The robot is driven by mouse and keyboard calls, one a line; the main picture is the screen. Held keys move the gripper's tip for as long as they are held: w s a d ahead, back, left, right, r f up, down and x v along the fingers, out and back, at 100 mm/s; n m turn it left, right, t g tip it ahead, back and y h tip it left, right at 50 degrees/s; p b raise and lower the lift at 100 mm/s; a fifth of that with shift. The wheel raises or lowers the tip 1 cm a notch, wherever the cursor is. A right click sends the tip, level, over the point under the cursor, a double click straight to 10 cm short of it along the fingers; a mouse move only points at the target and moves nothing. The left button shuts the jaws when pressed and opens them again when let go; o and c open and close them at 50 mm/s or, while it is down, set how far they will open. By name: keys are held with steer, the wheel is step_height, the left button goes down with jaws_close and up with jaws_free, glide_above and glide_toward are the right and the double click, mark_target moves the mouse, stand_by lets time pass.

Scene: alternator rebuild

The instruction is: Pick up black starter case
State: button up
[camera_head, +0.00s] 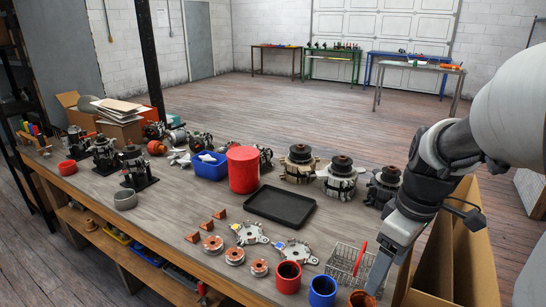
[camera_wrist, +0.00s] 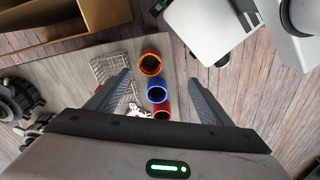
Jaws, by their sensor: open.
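I cannot make out a clearly black starter case in either view. Open cylindrical cases stand at the table's front edge: a red one (camera_head: 289,278), a blue one (camera_head: 322,291) and an orange-copper one (camera_head: 362,300). In the wrist view the orange case (camera_wrist: 150,63), blue case (camera_wrist: 156,91) and red case (camera_wrist: 161,110) form a row between the fingers, below them. My gripper (camera_wrist: 158,84) is open and empty. It also shows in the head view (camera_head: 377,278), pointing down at the table's right end, close to the orange case.
A wire basket (camera_head: 346,262) stands beside the cases. A black tray (camera_head: 280,206), a large red cylinder (camera_head: 242,169) and a blue bin (camera_head: 209,166) sit mid-table. Alternators (camera_head: 341,178) stand at the back edge. A cardboard box (camera_head: 465,262) is beside the table.

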step_height(320, 180, down, 2)
steer(key=w+d+n, duration=0.1)
steer(key=w+d, duration=0.1)
steer(key=w, duration=0.1)
steer(key=b, duration=0.3)
glide_toward(363, 302)
steer(key=s, duration=0.3)
steer(key=shift+w+a+f+b, duration=0.25)
steer(key=shift+a+f+b, duration=0.1)
steer(key=shift+f, duration=0.8)
steer(key=shift+w+a+f+b, duration=0.3)
steer(key=shift+a+f, duration=0.1)
steer(key=shift+f, duration=0.7)
steer(key=shift+w+a+f+b, duration=0.2)
steer(key=shift+a+f+b, duration=0.15)
steer(key=shift+f, duration=0.8)
steer(key=c, duration=1.7)
